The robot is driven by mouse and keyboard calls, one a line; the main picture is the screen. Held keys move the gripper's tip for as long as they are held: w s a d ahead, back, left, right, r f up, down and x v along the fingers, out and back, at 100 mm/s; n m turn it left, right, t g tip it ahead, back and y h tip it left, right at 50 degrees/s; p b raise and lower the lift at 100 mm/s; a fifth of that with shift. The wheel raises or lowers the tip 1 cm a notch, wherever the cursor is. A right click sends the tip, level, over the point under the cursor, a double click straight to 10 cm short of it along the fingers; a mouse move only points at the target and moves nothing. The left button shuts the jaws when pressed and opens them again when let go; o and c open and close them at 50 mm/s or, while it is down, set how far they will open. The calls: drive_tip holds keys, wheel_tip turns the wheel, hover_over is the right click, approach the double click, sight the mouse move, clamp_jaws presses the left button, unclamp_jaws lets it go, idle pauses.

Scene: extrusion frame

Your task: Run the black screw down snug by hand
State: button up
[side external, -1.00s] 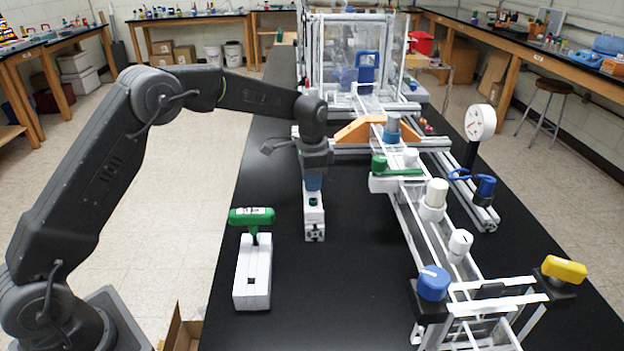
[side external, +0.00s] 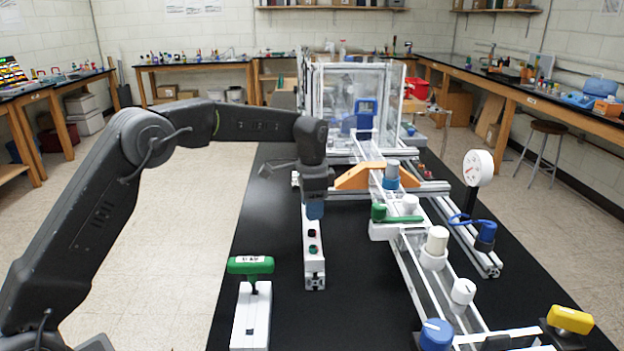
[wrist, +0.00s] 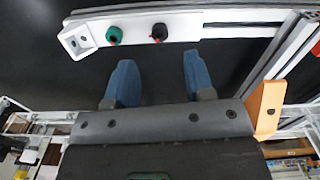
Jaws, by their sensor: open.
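The black screw (wrist: 159,32) stands in the white bar (wrist: 180,28), beside the green screw (wrist: 113,34), with a bit of red at its foot in the wrist view. The bar also shows in the side view (side external: 314,268), with the black screw (side external: 311,233) farther from the camera than the green one (side external: 312,249). My gripper (wrist: 160,72) has its two blue fingers spread, with nothing between them. In the wrist view the fingertips lie below the bar, apart from both screws. In the side view my gripper (side external: 315,212) is over the bar's far part, which it hides.
A green-handled tool (side external: 250,265) stands in a white block (side external: 251,318) left of the bar. To the right is an extrusion frame (side external: 415,262) with several knobs and a dial gauge (side external: 478,168). An orange bracket (wrist: 266,108) is close to my gripper's right side. Black table is bare around the bar.

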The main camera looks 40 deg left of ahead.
sight(312, 234)
wheel_tip(312, 234, up, 8)
idle(0.5)
